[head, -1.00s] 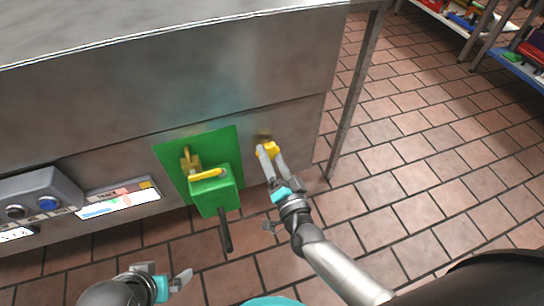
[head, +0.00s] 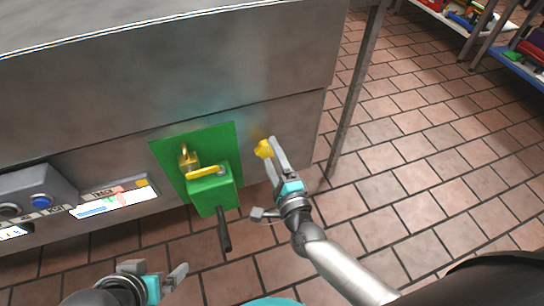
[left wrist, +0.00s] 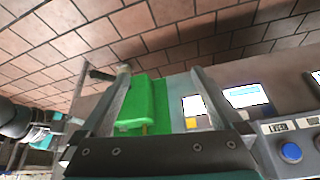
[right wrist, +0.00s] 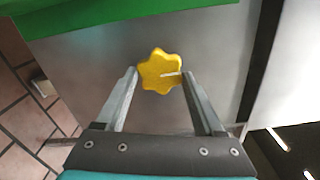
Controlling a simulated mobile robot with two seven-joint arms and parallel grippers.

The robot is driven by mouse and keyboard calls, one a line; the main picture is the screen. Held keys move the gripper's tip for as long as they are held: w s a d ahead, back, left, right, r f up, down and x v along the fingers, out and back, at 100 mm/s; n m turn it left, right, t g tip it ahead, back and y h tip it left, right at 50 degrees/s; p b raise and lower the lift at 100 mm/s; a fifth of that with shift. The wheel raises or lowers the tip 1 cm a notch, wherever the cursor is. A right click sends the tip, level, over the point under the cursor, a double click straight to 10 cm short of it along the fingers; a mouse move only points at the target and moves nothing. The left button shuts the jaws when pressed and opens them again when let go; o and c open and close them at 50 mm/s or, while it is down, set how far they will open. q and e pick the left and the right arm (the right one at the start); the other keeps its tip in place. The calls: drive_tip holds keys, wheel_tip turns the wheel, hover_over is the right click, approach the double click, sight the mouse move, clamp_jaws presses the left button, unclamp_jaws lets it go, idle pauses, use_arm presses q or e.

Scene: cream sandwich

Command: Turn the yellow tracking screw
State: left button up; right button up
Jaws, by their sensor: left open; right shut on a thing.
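The yellow tracking screw (head: 264,149) is a lobed knob on the metal side panel, right of the green box. It also shows in the right wrist view (right wrist: 160,70), with a pale mark on its face. My right gripper (head: 273,153) is at the screw, its fingers on either side of it; in the right wrist view the fingertips (right wrist: 158,78) reach the knob's edges. My left gripper (head: 168,276) is open and empty at the lower left, apart from the panel; its fingers (left wrist: 158,85) also show in the left wrist view.
A control box with a blue button (head: 41,202) is at the far left. A metal leg (head: 356,90) stands to the right.

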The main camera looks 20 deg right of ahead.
drive_tip(key=m+b, duration=0.1)
drive_tip(key=m, duration=0.2)
drive_tip(key=shift+f, duration=0.15)
use_arm(q)
drive_tip(key=w+d+t+h+b, duration=0.1)
drive_tip(key=w+d+t+h, duration=0.1)
drive_tip(key=w+d+t, duration=0.1)
drive_tip(key=shift+w+d+f+t, duration=0.4)
drive_tip(key=shift+w+d, duration=0.15)
drive_tip(key=shift+d, duration=0.3)
use_arm(e)
drive_tip(key=shift+m, duration=1.6)
drive_tip(key=o, duration=1.4)
drive_tip(key=shift+c, duration=0.2)
drive_tip(key=shift+s, duration=0.15)
use_arm(q)
drive_tip(key=s+a+g+y+p, duration=0.2)
drive_tip(key=s+a+g+p, duration=0.1)
drive_tip(key=s+a+g, duration=0.1)
drive_tip(key=shift+s+a, duration=0.25)
drive_tip(key=shift+a, duration=0.35)
use_arm(e)
drive_tip(key=s, duration=1.5)
drive_tip(key=shift+d, duration=0.2)
